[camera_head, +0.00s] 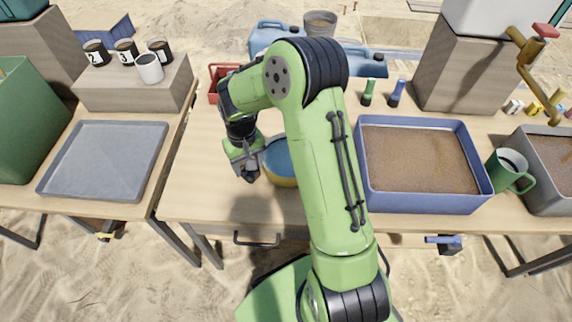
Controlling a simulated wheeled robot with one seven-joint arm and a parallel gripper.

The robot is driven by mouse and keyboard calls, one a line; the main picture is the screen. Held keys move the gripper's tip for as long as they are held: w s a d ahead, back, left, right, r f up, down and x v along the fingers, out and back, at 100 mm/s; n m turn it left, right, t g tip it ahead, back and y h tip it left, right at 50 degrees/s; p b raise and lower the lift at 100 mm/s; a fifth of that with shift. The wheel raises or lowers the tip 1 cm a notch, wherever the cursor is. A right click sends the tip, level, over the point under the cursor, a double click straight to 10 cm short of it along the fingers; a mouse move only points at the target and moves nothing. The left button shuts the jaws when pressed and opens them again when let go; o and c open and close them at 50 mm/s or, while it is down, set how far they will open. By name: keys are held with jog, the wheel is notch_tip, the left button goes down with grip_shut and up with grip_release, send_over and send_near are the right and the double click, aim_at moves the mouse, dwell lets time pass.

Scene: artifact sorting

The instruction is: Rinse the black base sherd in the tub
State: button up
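The tub (284,182) appears to be the round yellow vessel with a blue inside, on the middle table; my arm hides its right part. My gripper (249,176) points down just left of the tub, overlapping its left edge in the picture. A small dark shape shows at the fingertips. I cannot tell whether it is the black base sherd or part of the fingers, nor whether the fingers are open or shut. I cannot make out the black base sherd anywhere else.
A blue-rimmed tray of brown soil (420,160) stands right of my arm, with a green mug (508,172) beside it. A red crate (216,72) and blue jerrycans (272,35) stand behind. An empty grey tray (105,160) lies left. The table's front left is clear.

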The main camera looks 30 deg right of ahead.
jog(key=shift+s+d+f, duration=0.1)
jog(key=shift+s+f, duration=0.1)
jog(key=shift+f, duration=0.05)
